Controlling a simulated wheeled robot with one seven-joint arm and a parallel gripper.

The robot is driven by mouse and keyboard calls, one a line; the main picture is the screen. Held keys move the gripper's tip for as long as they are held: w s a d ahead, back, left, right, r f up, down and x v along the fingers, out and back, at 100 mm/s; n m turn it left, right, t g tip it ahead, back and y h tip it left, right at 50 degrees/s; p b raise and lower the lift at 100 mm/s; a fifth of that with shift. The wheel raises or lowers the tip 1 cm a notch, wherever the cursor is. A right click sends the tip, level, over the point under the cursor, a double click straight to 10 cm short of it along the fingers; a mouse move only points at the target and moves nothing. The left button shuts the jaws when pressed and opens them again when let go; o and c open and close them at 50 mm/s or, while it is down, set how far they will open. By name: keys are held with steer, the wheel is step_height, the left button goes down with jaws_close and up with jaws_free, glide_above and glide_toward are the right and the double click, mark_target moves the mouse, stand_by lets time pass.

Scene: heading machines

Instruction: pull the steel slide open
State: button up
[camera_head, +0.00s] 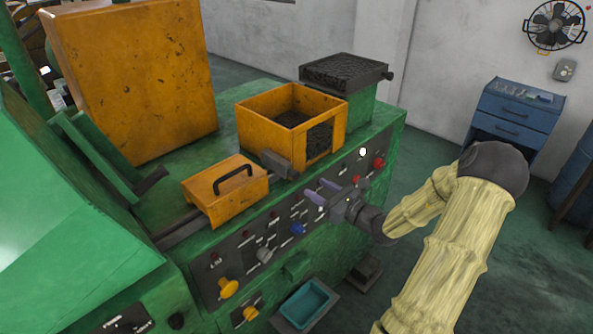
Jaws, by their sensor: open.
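A small grey metal block (278,164) sticks out at the lower front of the open orange box (262,136) on the green machine; it may be the steel slide, but I cannot tell for sure. An orange cover (222,190) with a black handle (233,178) sits left of it on a dark rail (180,228). My gripper (317,189) is open and empty, its purple-grey fingers pointing left in front of the control panel, right of and a little below the grey block. It appears apart from the block.
The panel (262,253) carries several knobs and buttons close to my gripper. A dark-topped box (344,71) stands behind the orange box. A teal tray (305,303) sits low in front. Green floor is free at the right, before a blue cabinet (515,115).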

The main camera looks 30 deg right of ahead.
mark_target(297, 175)
steer(key=p+x, duration=0.3)
steer(key=x, duration=0.5)
steer(key=shift+w+a+r, duration=0.1)
steer(key=shift+w, duration=0.2)
steer(key=shift+w+a, duration=0.2)
steer(key=shift+w, duration=0.45)
jaws_close()
